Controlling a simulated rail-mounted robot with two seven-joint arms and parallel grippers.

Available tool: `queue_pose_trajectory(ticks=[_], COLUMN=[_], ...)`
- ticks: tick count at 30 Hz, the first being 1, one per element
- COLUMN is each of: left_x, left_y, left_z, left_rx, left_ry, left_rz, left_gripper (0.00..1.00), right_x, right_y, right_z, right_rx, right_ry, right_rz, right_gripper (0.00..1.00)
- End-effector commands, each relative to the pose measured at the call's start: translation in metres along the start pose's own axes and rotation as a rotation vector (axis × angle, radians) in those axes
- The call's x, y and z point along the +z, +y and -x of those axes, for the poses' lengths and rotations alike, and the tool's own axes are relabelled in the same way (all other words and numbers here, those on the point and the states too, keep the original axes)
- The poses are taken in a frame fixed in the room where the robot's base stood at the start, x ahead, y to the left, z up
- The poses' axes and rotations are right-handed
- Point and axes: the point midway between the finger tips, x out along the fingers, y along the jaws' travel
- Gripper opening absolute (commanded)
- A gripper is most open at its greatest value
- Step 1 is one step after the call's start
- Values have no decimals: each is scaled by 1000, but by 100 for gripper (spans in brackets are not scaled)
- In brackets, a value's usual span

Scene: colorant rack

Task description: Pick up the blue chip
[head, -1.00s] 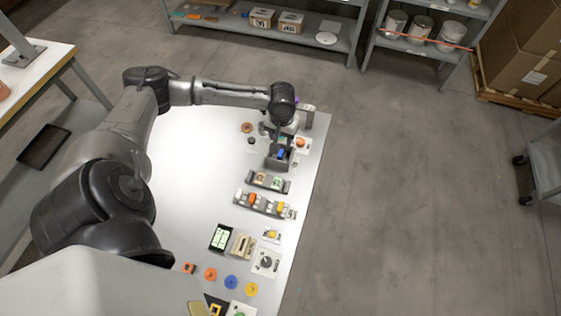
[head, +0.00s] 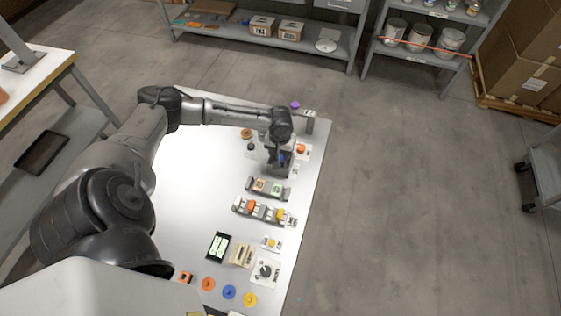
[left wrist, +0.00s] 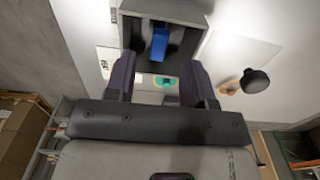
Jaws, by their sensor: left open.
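A small blue piece (head: 282,159), which I take for the blue chip, stands in a dark grey open holder near the far right of the white table. It also shows in the left wrist view (left wrist: 159,43), upright between the grey walls of the holder (left wrist: 187,12). My left gripper (head: 281,150) is over the holder and partly hides it. In the left wrist view its two dark fingers (left wrist: 160,75) are apart and empty, at the holder's near edge, with the blue piece just beyond the gap. My right gripper is not in view.
Slotted racks with coloured pieces (head: 265,209) stand in front of the holder. Orange, blue (head: 229,292) and yellow discs lie nearer. A purple item (head: 295,104) and a grey post (head: 310,121) are behind the wrist. The table's left half is bare.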

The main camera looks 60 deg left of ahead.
Motion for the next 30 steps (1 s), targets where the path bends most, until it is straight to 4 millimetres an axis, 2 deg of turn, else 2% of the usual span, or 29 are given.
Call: queue_pose_trajectory(ticks=[6, 17, 30], left_x=[-2, -2, -2], left_y=[1, 1, 1], left_z=[-27, -34, -34], left_rx=[1, 1, 1], left_ry=[0, 1, 0], left_rz=[1, 0, 0], left_gripper=[49, 49, 9], right_x=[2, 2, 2], right_y=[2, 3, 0], right_z=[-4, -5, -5], right_rx=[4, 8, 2], right_ry=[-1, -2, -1], right_rz=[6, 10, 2], right_gripper=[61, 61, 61])
